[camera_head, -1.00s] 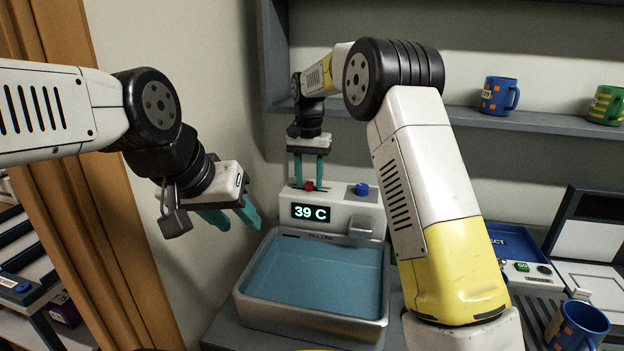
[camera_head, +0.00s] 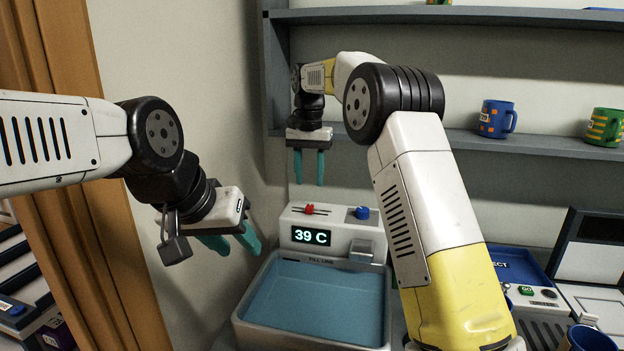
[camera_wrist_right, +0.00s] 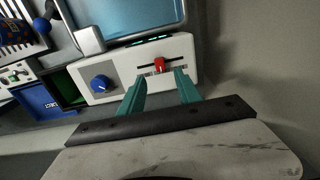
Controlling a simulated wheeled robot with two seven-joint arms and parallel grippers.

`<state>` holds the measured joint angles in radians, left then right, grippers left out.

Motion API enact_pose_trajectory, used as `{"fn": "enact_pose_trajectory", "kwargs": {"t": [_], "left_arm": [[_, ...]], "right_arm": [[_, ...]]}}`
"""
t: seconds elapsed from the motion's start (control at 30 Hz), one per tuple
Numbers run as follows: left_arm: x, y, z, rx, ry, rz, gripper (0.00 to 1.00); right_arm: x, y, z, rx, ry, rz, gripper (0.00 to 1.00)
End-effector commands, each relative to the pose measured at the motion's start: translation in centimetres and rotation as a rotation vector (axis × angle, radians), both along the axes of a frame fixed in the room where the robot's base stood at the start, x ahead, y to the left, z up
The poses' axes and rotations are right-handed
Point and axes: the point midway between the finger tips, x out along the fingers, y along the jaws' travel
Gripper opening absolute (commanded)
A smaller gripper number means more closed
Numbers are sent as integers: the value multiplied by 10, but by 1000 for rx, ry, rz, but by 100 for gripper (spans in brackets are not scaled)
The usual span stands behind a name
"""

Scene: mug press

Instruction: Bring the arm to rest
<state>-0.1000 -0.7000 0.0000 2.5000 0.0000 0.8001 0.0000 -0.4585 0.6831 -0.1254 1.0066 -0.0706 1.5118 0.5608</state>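My right gripper (camera_head: 308,166) hangs with its teal fingers pointing down, above the water bath's control panel (camera_head: 345,221). Its fingers are parted with nothing between them, and in the right wrist view the gripper (camera_wrist_right: 160,85) shows the red slider knob (camera_wrist_right: 159,65) beyond its fingertips, apart from them. The red knob (camera_head: 309,209) sits on its slot on the panel, left of a blue knob (camera_head: 362,213). The display (camera_head: 311,236) reads 39 C. My left gripper (camera_head: 232,245) is open and empty at the left, in front of the wall.
The water-filled basin (camera_head: 318,301) stands below the panel. Shelves (camera_head: 560,146) behind hold a blue mug (camera_head: 497,118) and a green mug (camera_head: 604,127). Another blue mug (camera_head: 590,338) is at the lower right, near a machine with a blue tray (camera_head: 515,265). An orange-brown frame (camera_head: 70,170) stands at left.

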Motion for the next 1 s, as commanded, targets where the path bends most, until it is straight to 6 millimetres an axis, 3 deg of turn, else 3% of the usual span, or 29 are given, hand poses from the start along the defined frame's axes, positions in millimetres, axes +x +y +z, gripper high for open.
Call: {"fn": "enact_pose_trajectory", "kwargs": {"t": [0.17, 0.37, 0.53, 0.7, 1.0], "left_arm": [[0, 0, 0, 0, 0, 0, 40], [0, 0, 0, 0, 0, 0, 40], [0, 0, 0, 0, 0, 0, 40], [0, 0, 0, 0, 0, 0, 40], [0, 0, 0, 0, 0, 0, 40]], "right_arm": [[-4, -7, 6, 9, -9, 2, 40], [-32, -47, 39, 65, -65, 27, 40], [-75, -87, 64, 118, -141, 63, 40], [-125, -120, 77, 154, -222, 101, 40], [-224, -161, 68, 174, -380, 170, 40]]}}
